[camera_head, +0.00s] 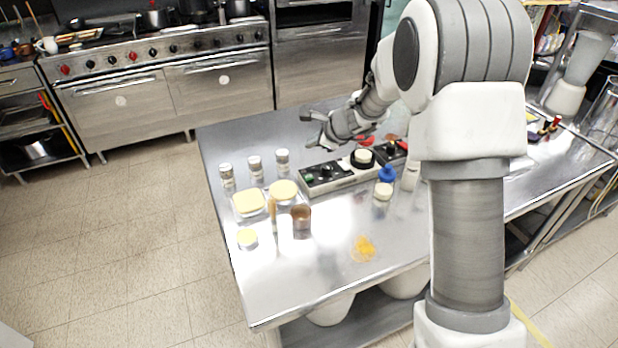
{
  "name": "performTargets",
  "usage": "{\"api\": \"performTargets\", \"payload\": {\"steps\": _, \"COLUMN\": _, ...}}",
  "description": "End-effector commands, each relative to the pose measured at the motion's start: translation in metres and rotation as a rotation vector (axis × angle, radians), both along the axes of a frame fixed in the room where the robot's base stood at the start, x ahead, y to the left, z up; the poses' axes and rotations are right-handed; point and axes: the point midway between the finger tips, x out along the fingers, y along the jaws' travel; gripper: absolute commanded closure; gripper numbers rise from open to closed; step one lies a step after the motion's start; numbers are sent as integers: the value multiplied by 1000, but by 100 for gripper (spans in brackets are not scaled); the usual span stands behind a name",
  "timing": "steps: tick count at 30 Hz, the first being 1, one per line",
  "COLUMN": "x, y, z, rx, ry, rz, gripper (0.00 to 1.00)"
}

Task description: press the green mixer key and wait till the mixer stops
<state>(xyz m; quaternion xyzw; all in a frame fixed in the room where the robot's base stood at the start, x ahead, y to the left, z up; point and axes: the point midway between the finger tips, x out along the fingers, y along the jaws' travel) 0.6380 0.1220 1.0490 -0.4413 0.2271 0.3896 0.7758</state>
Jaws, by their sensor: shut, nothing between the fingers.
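A low grey box with a black top panel (323,173) stands on the steel table. A small green key (308,177) shows at the panel's left end. A round black part with a cream top (362,157) sits at the box's right end; I take this unit to be the mixer, and cannot tell whether it is running. My gripper (322,131) is above and behind the box, apart from the green key. It is shut and empty. My arm reaches in from the right and hides part of the table.
Several small jars (254,164) stand left of the box. Cream-lidded containers (249,203), a brown cup (301,221) and a blue-topped item (386,173) stand nearby. Yellow bits (363,248) lie near the front edge. The table (270,295) is bare at its front left.

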Motion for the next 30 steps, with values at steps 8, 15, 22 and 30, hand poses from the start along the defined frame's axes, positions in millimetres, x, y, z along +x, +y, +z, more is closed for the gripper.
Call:
{"api": "performTargets", "payload": {"steps": 8, "x": 0, "y": 0, "z": -34, "rx": 1, "ry": 1, "rz": 0, "gripper": 100}}
{"api": "performTargets", "payload": {"steps": 15, "x": 0, "y": 0, "z": -67, "rx": 1, "ry": 1, "rz": 0, "gripper": 100}}
{"api": "performTargets", "payload": {"steps": 22, "x": 0, "y": 0, "z": -83, "rx": 0, "ry": 1, "rz": 1, "gripper": 100}}
{"api": "performTargets", "payload": {"steps": 30, "x": 0, "y": 0, "z": -83, "rx": 0, "ry": 0, "rz": 0, "gripper": 100}}
